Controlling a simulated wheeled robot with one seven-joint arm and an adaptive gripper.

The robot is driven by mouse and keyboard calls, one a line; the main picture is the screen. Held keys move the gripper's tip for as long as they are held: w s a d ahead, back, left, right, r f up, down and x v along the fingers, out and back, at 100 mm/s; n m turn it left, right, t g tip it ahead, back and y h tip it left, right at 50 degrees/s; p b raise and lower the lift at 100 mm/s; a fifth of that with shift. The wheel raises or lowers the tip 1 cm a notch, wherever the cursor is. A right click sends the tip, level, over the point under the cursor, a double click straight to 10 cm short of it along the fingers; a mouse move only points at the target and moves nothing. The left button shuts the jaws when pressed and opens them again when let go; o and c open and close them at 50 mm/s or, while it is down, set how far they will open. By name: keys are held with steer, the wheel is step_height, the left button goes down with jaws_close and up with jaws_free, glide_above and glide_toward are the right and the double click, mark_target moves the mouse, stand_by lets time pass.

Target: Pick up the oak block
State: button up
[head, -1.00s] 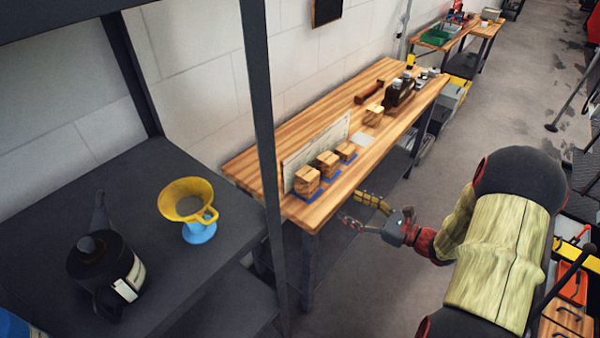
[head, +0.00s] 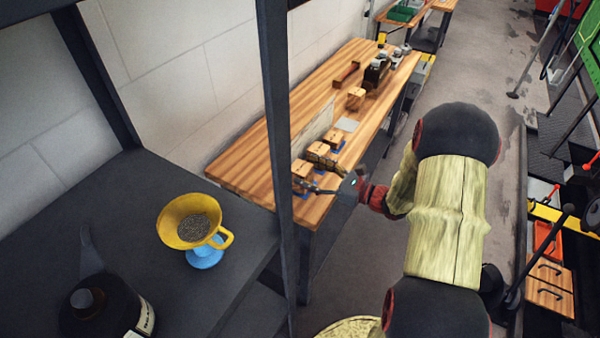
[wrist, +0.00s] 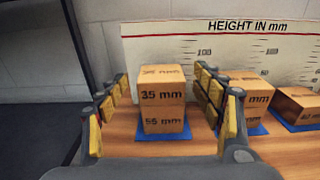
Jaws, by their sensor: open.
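Several wooden blocks are on the bench, and I cannot tell which one is the oak block. In the wrist view a tall block (wrist: 162,98) marked 35 mm and 55 mm stands upright on a blue square. My gripper (wrist: 162,84) is open, with one finger on each side of that block, and a gap shows on both sides. A second block (wrist: 250,98) and a lower third block (wrist: 300,103) stand to its right on blue squares. In the head view my gripper (head: 308,173) is at the near row and partly hides the nearest block (head: 302,167).
A height chart (wrist: 210,45) stands right behind the blocks. Another wooden block (head: 356,98) is farther along the bench (head: 255,145). A dark shelf post (head: 278,130) stands left of the gripper. A yellow dripper (head: 185,218) sits on the shelf.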

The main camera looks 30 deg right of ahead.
mark_target(301, 167)
steer(key=x, duration=0.3)
steer(key=shift+w+r+b, duration=0.2)
steer(key=shift+b, duration=0.2)
steer(key=shift+c, duration=1.1)
steer(key=c, duration=1)
steer(key=shift+c, duration=0.3)
steer(key=shift+r, duration=0.1)
